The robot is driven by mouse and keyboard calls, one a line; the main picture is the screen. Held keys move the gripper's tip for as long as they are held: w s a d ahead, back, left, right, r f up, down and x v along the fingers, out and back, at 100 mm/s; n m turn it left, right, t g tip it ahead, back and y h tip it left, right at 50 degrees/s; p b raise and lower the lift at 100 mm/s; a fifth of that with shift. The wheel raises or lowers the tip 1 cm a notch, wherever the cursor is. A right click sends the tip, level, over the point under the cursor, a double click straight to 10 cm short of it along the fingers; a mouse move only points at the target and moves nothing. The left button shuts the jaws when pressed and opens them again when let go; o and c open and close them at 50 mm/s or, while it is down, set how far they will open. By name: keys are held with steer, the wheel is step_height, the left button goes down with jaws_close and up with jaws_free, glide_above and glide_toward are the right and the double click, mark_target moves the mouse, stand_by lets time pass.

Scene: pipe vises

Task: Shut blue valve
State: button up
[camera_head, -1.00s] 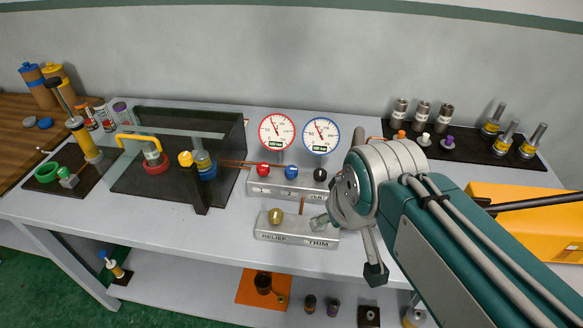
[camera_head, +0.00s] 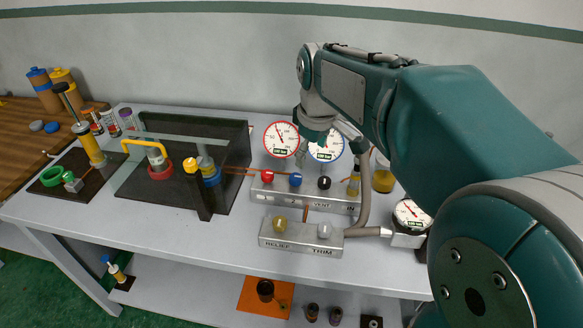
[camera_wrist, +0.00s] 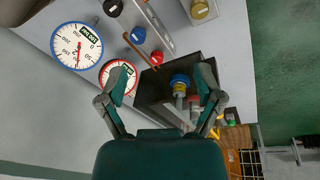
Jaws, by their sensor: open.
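The blue valve knob (camera_head: 295,180) sits in the row on the grey manifold block (camera_head: 262,193), between a red knob (camera_head: 267,176) and a black knob (camera_head: 323,182). The blue knob also shows in the wrist view (camera_wrist: 137,35), ahead of the fingers and left of centre. My gripper (camera_wrist: 162,82) is open and empty, with its two fingers spread apart. In the head view my wrist hangs above and behind the manifold, in front of the blue-rimmed gauge (camera_head: 326,147). The fingers are not clearly visible there. Nothing shows the gripper touching the blue knob.
A red-rimmed gauge (camera_head: 281,139) stands behind the manifold. A front block (camera_head: 272,240) has a gold knob (camera_head: 279,225) and a silver knob (camera_head: 324,230). A dark-panelled stand (camera_head: 204,200) is to the left. A hose and small gauge (camera_head: 412,215) are right. My arm hides the right bench.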

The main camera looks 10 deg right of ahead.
mark_target(295, 176)
steer(key=w+f+n+g, duration=0.2)
steer(key=w+f+n, duration=0.45)
steer(key=w, duration=0.65)
steer(key=shift+m, duration=0.45)
steer(key=f, duration=1.2)
steer(key=shift+w+f, duration=0.2)
steer(key=c, duration=1.2)
